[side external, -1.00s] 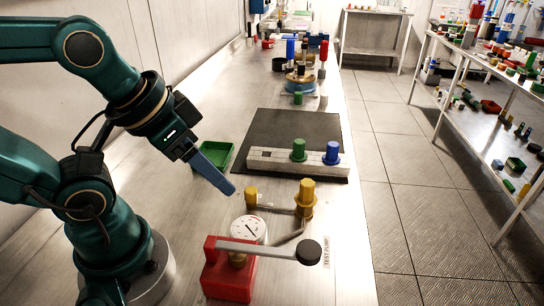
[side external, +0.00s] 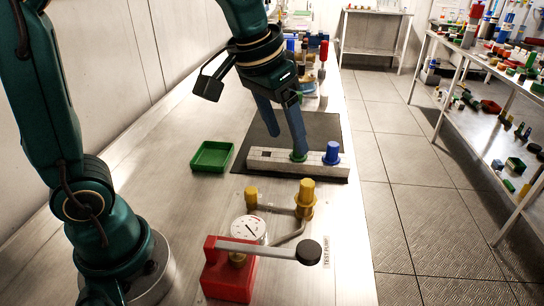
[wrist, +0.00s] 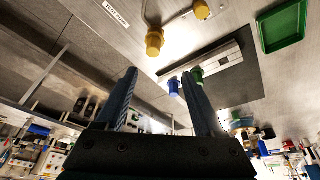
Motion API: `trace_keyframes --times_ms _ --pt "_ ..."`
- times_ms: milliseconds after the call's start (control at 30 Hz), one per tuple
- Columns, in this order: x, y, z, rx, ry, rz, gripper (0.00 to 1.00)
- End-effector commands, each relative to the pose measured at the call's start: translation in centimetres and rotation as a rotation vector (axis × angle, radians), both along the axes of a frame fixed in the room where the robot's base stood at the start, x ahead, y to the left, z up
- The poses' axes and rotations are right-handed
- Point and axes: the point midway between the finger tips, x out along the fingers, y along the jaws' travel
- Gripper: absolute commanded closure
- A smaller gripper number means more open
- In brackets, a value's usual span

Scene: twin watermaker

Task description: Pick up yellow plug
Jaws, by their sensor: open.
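Two yellow plugs show. The larger yellow plug (side external: 307,193) stands upright on a flanged fitting by the test pump, and the smaller one (side external: 251,195) stands to its left. Both also show in the wrist view, the larger (wrist: 154,42) near top centre and the smaller (wrist: 201,10) at the top edge. My gripper (side external: 286,144) is open and empty, beyond both yellow plugs, low over the slotted grey block (side external: 265,160). The blue plug (side external: 332,151) stands at the block's right end. Finger contact cannot be told.
The red test pump (side external: 230,278) with its gauge and long lever (side external: 270,249) stands in front of the yellow plugs. An empty green tray (side external: 211,157) lies left of the dark mat (side external: 325,126). Bare bench lies left of the pump and tray.

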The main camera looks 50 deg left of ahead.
Motion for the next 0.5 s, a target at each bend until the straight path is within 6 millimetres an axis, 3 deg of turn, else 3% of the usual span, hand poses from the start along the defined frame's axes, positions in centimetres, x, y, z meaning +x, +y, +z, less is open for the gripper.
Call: trace_keyframes --times_ms 200,500 --pt "3.7 -0.9 -4.1 0.006 0.120 -0.015 0.30" --pt "4.2 -1.4 -8.1 0.015 0.220 -0.028 0.30"
